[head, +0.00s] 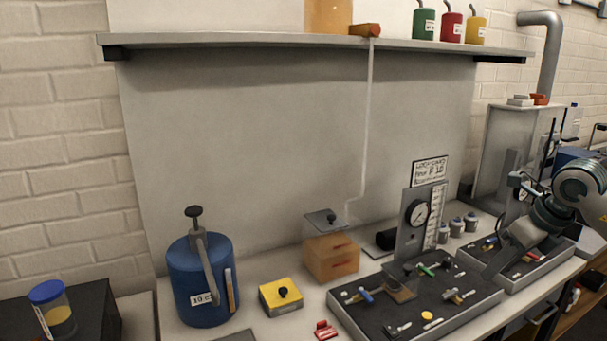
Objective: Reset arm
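My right arm comes in from the right edge, and its gripper (503,252) points down and left over the right-hand dark tray (545,266). The fingers are small and partly merged with the things behind them, so I cannot tell whether they are open or shut, or whether they touch the tray. My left gripper is not in view. A blue cylinder (205,285) with a black knob and grey lever stands upright at the left of the bench.
A tray with a gauge panel (417,215) and colored valves stands center right. A yellow box (281,297) and an orange block (331,259) sit left of it. A shelf (250,40) with colored bottles (451,27) overhangs the bench. A blue-lidded jar (52,312) stands far left.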

